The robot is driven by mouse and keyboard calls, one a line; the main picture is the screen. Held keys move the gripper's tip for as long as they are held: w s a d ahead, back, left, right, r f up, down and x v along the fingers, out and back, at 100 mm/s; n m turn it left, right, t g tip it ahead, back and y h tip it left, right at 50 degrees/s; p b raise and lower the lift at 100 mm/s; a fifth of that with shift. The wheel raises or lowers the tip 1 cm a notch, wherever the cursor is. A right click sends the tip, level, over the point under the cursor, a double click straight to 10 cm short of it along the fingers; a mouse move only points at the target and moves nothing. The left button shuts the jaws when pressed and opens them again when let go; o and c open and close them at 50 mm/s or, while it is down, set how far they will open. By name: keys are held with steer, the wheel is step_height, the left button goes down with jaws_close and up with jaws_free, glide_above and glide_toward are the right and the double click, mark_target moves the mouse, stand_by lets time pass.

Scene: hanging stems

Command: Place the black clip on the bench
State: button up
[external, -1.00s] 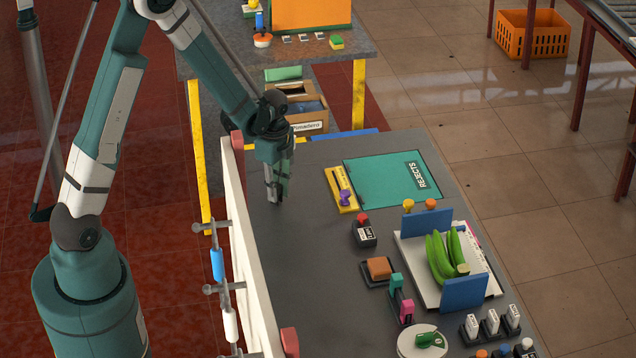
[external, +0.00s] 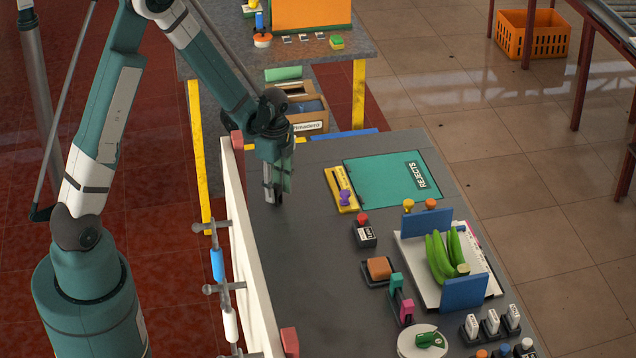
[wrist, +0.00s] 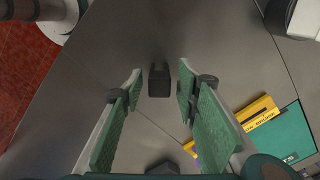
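The black clip (wrist: 159,80) is a small dark block on the grey bench (wrist: 240,60). In the wrist view it sits between the fingertips of my gripper (wrist: 160,75), with a gap on each side. My gripper is open, with its green finger pads apart. In the external view my gripper (external: 275,200) points down, low over the far left part of the bench (external: 310,240). There the clip is mostly hidden by the fingers, with only a dark patch at the tips. I cannot tell the exact height of the fingertips above the bench.
A white board (external: 250,270) runs along the bench's left edge, close to my gripper. To the right are a yellow strip with a purple knob (external: 345,196), a green REJECTS mat (external: 390,180) and a red-topped stamp (external: 364,232). The bench between is clear.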

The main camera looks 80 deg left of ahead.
mark_target(277, 186)
step_height(277, 186, up, 11)
steer(key=shift+r, duration=0.2)
stand_by(0.6)
stand_by(0.5)
steer(key=shift+d+r, duration=0.1)
steer(key=s+d+r+n+t+y, duration=0.1)
steer(key=s+d+r+n+t, duration=0.1)
steer(key=d+r, duration=0.6)
steer(key=s+d+r+n+t, duration=0.1)
steer(key=d+r+n, duration=0.1)
steer(key=d+r, duration=0.7)
steer(key=s+d+r+n+t, duration=0.1)
steer(key=s+d+n+t, duration=0.1)
steer(key=s+d, duration=0.4)
steer(key=s+d+r+n+t+h, duration=0.1)
steer(key=s+d, duration=0.5)
steer(key=d, duration=0.6)
steer(key=shift+s+d+r+n+t, duration=0.15)
steer(key=shift+d+r+n+t, duration=0.35)
steer(key=shift+n, duration=0.5)
steer(key=shift+a, duration=0.1)
